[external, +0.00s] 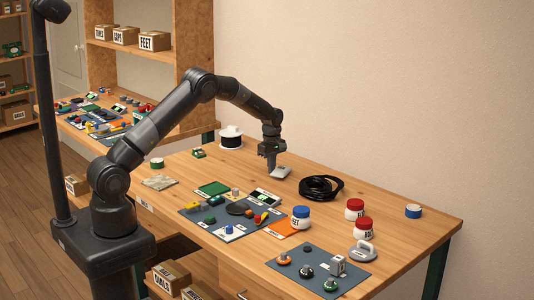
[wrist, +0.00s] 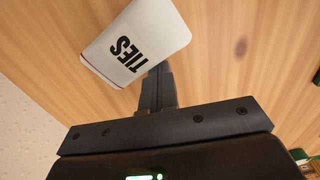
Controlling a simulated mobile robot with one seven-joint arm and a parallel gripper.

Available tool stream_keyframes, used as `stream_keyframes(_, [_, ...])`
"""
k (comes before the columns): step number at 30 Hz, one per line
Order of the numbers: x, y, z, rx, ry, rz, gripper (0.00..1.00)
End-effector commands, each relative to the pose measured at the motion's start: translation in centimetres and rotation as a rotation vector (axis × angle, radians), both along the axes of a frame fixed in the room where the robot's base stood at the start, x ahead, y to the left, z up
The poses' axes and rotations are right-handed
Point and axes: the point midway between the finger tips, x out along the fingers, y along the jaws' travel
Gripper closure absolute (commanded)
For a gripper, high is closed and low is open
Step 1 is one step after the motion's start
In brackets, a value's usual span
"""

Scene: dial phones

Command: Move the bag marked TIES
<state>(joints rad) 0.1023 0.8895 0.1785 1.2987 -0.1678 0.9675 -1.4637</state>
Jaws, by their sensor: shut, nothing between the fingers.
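The bag marked TIES (external: 282,172) is a small white packet near the back of the workbench. In the wrist view the bag (wrist: 160,27) shows its black TIES label and a thin red line along its left edge. My gripper (external: 271,167) is shut and empty, pointing down right beside the bag. In the wrist view the fingertips of my gripper (wrist: 160,68) meet the bag's lower edge in the picture. I cannot tell whether they touch it. The bag is not between the fingers.
A black cable coil (external: 321,188) lies right of the bag, and a black-and-white spool (external: 230,137) stands to its left. Jars (external: 300,218) and a dark mat with phone parts (external: 225,215) are nearer the front. Bare wood (external: 400,240) lies at the right.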

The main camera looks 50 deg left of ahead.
Motion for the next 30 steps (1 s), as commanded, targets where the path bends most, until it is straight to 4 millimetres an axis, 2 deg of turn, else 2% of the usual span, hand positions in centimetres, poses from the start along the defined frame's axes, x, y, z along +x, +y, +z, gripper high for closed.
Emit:
stream_keyframes(3, [0.0,-0.5,0.0,0.000,0.000,0.001,1.00])
stream_keyframes(14, [0.0,-0.3,0.0,0.000,0.000,0.001,1.00])
stream_keyframes(17, [0.0,0.6,0.0,0.000,0.000,0.003,1.00])
stream_keyframes(22, [0.0,3.8,0.0,0.000,0.000,0.005,1.00])
stream_keyframes(30, [0.1,3.6,6.4,0.000,-0.003,0.000,1.00])
